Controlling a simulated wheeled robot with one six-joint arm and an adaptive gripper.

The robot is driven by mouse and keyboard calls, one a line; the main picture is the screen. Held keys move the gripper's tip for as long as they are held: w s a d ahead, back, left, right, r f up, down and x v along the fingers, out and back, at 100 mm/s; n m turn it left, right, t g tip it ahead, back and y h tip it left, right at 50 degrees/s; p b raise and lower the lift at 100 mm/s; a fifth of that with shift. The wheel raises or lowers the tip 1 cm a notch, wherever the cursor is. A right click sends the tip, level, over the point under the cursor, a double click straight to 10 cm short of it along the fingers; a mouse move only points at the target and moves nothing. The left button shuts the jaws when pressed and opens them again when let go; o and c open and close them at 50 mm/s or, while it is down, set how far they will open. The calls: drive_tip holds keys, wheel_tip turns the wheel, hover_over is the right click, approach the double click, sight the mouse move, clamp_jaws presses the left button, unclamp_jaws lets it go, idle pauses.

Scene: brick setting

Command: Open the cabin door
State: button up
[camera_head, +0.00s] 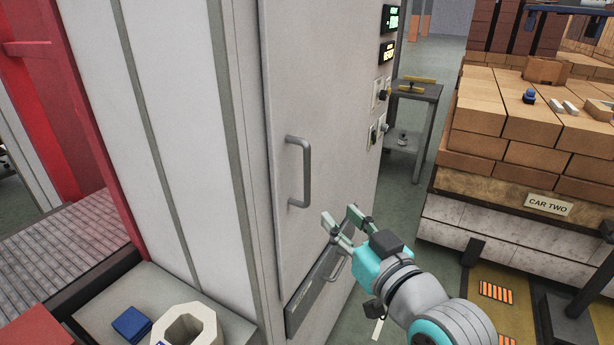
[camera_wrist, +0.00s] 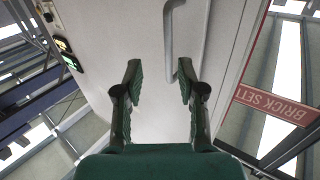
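The cabin door (camera_head: 335,130) is a pale grey panel in the middle of the head view, and it looks shut. Its vertical grey bar handle (camera_head: 305,172) is on the panel's left side. My gripper (camera_head: 340,220) is open and empty, to the right of the handle's lower end and apart from it. In the wrist view the door (camera_wrist: 145,50) fills the middle. The handle (camera_wrist: 168,45) hangs down from the top there, its end beyond and between my two open fingers (camera_wrist: 160,85), nearer the right one.
Control panels (camera_head: 388,40) are on the right edge. A small side table (camera_head: 415,95) and a brick-loaded car (camera_head: 510,125) stand to the right. A ledge at lower left holds a blue block (camera_head: 131,324).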

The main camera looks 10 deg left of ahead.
sight(309, 178)
drive_tip(key=shift+n+y, duration=0.3)
drive_tip(key=shift+n, duration=0.1)
drive_tip(key=x, duration=0.4)
drive_tip(key=r+x, duration=0.1)
drive_tip(key=x, duration=0.2)
drive_tip(key=a+r+x, duration=0.1)
drive_tip(key=x, duration=0.3)
drive_tip(key=shift+s+a+r, duration=0.1)
drive_tip(key=shift+a+r, duration=0.05)
drive_tip(key=shift+r, duration=0.1)
clamp_jaws()
